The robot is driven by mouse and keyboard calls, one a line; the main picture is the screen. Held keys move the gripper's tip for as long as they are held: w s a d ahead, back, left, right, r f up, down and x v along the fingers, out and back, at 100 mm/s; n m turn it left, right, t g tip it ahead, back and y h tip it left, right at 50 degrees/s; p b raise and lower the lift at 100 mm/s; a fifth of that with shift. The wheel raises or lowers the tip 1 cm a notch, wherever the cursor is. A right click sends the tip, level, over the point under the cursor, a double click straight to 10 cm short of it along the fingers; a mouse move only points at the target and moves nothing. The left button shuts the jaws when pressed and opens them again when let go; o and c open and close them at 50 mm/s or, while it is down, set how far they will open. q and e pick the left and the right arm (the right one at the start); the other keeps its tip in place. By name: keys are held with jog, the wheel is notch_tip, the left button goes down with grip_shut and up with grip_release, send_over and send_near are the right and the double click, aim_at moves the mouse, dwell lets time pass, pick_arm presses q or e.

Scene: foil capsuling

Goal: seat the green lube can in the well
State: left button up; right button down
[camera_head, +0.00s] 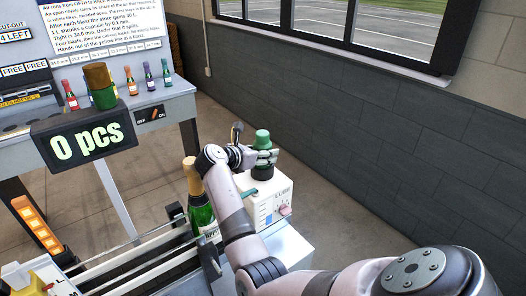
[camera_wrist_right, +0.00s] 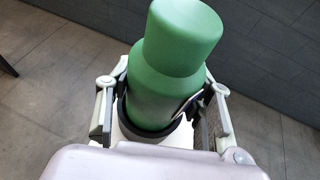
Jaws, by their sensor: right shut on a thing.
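The green lube can (camera_head: 262,140) is upright at the top of a white machine box (camera_head: 268,205). My right gripper (camera_head: 259,158) is shut on the can's body. In the wrist view the can (camera_wrist_right: 165,92) leans a little in the picture between the two fingers (camera_wrist_right: 160,110). A dark ring (camera_wrist_right: 130,132), which looks like the well, surrounds the can's lower end. How deep the can sits in it is hidden. My left gripper is not in view.
A green bottle with a gold top (camera_head: 201,205) stands left of the white box, close to my right arm, beside metal rails (camera_head: 150,255). A table with small coloured bottles (camera_head: 148,78) and a "0 pcs" display (camera_head: 85,138) is at left. Floor is free toward the wall.

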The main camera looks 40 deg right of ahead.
jog(key=shift+f, duration=0.65)
jog(key=c, duration=0.7)
grip_release()
jog(key=shift+f, duration=0.15)
jog(key=shift+a, duration=0.1)
jog(key=v, duration=1.2)
